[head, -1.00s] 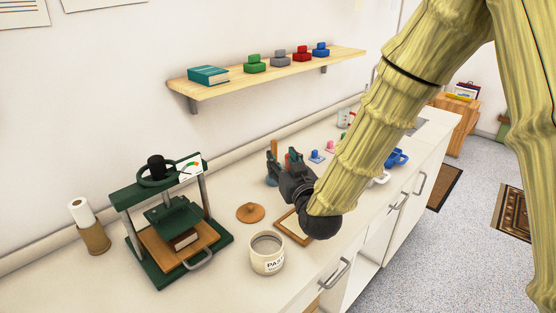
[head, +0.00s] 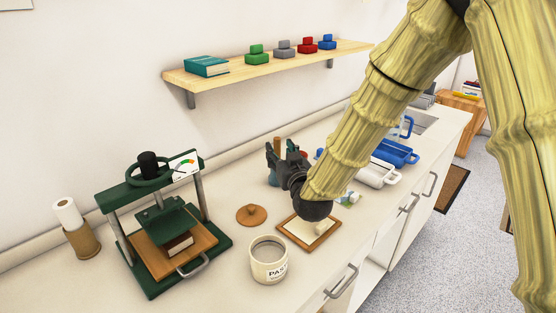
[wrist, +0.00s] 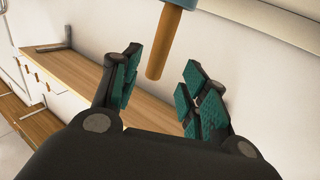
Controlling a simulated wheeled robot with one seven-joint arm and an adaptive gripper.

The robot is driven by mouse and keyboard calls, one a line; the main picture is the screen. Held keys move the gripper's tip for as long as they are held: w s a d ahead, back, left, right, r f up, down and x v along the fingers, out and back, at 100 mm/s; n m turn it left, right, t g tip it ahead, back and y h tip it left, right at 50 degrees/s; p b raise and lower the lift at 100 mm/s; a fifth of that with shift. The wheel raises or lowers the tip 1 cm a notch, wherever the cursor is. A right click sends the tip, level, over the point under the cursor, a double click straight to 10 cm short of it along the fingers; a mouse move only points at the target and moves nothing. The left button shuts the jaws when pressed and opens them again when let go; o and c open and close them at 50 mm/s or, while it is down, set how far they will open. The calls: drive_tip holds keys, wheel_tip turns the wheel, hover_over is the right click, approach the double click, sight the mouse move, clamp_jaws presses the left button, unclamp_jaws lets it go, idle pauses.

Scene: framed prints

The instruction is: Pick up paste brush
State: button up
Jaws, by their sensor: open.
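A wooden handle (wrist: 158,52), likely the paste brush, shows in the wrist view, which looks upside down. It comes out of a blue pot (wrist: 183,3) at the top edge. In the head view the handle (head: 277,145) stands upright behind my gripper, with the pot (head: 273,179) partly hidden. My gripper (wrist: 160,68) is open, with its teal-padded fingers apart and the handle's end showing between them. I cannot tell whether the handle is inside the jaws or beyond them. In the head view my gripper (head: 284,155) is beside the pot. The bristles are hidden.
A paste jar (head: 268,262), a round brown lid (head: 252,214) and a wood-rimmed tray (head: 295,240) with a pale block lie near my wrist. A green press (head: 165,225) stands left. The wall shelf (head: 270,68) is above. Blue and white trays are right.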

sight(279, 147)
drive_tip(key=shift+d+f+p+x, duration=0.1)
drive_tip(key=shift+f+p+x, duration=0.1)
drive_tip(key=shift+x, duration=1.05)
drive_tip(key=shift+d+f+p+x, duration=0.1)
drive_tip(key=shift+p+x, duration=0.1)
drive_tip(key=shift+x, duration=1.05)
drive_tip(key=c, duration=1)
